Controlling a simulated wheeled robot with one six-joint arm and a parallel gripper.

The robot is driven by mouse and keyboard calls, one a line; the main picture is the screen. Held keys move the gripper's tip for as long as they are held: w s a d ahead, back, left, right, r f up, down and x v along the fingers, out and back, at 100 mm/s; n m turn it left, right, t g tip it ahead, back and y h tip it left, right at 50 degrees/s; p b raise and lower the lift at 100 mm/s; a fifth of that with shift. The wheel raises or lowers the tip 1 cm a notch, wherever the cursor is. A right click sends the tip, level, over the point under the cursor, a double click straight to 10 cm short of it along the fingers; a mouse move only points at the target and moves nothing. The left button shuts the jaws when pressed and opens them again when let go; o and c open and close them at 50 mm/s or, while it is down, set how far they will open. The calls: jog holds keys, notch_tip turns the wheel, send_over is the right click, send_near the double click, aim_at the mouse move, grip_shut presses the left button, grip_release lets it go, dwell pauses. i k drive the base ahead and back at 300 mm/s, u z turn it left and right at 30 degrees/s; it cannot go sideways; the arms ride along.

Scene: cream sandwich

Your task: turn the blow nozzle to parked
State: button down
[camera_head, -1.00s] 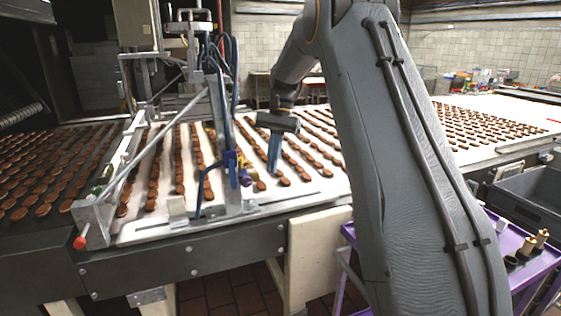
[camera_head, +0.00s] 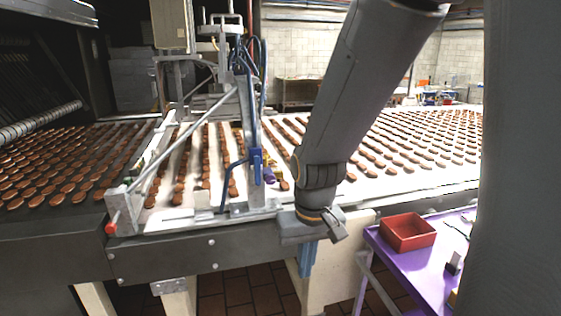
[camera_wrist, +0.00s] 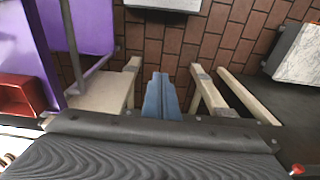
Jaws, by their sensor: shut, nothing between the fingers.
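A blue fitting (camera_head: 256,160) sits on the upright post above the conveyor's front edge, with a small purple piece at its right side. This looks like the blow nozzle (camera_head: 269,175), but its exact setting is too small to tell. A bent blue pipe (camera_head: 228,180) runs down to the left of the post. My gripper (camera_head: 307,262) points down in front of the conveyor's side, below and to the right of the nozzle and apart from it. Its blue fingers are closed together and empty; they also show in the wrist view (camera_wrist: 161,98). The nozzle is not seen in the wrist view.
The conveyor (camera_head: 180,222) carries rows of brown biscuits. A purple cart (camera_head: 400,265) with a red tray (camera_head: 408,232) is close at the right. Tiled floor (camera_head: 235,295) lies below.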

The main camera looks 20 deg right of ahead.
aim_at(265, 160)
jog(key=u, duration=0.55)
jog(key=k, duration=1.2)
jog(key=u, duration=0.7)
jog(key=i, duration=0.95)
jog(key=z, duration=0.55)
jog(key=i, duration=0.9)
jog(key=z, duration=1.3)
jog(key=i, duration=0.5)
jog(key=z, duration=0.55)
